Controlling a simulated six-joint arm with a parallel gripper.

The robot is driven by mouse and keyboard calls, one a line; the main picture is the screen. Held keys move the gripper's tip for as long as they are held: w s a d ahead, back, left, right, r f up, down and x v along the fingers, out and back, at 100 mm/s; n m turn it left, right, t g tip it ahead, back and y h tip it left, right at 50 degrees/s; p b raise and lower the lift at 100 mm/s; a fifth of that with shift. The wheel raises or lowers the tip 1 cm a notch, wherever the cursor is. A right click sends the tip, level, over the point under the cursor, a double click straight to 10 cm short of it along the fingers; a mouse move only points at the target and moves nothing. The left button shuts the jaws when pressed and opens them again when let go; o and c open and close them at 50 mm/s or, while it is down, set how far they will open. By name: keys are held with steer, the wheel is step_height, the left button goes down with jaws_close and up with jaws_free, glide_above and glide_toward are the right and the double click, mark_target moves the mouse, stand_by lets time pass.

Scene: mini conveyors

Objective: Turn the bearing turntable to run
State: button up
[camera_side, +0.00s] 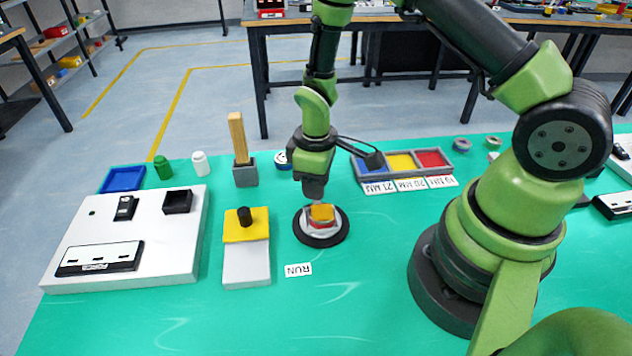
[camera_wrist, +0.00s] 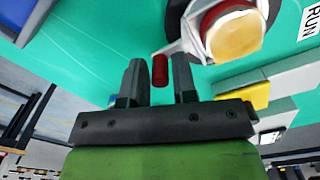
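The bearing turntable (camera_side: 319,239) sits on the green mat, with a dark round base, a white upper part and a yellow top. In the wrist view the turntable (camera_wrist: 228,35) shows a yellow disc with a red rim and a white arm reaching left. A short red peg (camera_wrist: 160,70) stands at that arm's end. My gripper (camera_side: 314,190) is low over the far side of the turntable. In the wrist view my gripper (camera_wrist: 158,75) is open, with the red peg between its fingertips and narrow gaps on both sides. The RUN label (camera_side: 298,270) lies near the turntable; the wrist view also shows it (camera_wrist: 311,22).
A yellow-and-white block with a black knob (camera_side: 246,260) stands left of the turntable. A wooden post in a grey base (camera_side: 245,175) is behind it. A white board (camera_side: 70,230) lies far left. A tray with coloured compartments (camera_side: 366,167) is at the back right. The front mat is clear.

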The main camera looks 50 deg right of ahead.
steer(key=shift+f, duration=0.2)
jaws_close()
steer(key=shift+w+a+n, duration=0.1)
steer(key=shift+a+n, duration=0.05)
steer(key=shift+n, duration=0.15)
steer(key=shift+w+a+n, duration=0.35)
steer(key=shift+a+n, duration=0.2)
steer(key=shift+n, duration=0.6)
steer(key=shift+w+a+n, duration=0.35)
steer(key=shift+a+n, duration=0.2)
steer(key=shift+n, duration=0.6)
steer(key=shift+w+a+n, duration=0.1)
steer(key=shift+a+n, duration=0.45)
steer(key=shift+n, duration=0.4)
steer(key=shift+w+a+n, duration=0.1)
steer(key=shift+a+n, duration=0.4)
steer(key=shift+n, duration=0.45)
steer(key=shift+s+a+n, duration=0.15)
steer(key=shift+a+n, duration=0.65)
steer(key=shift+n, duration=0.7)
steer(key=shift+a+n, duration=0.15)
steer(key=shift+n, duration=0.15)
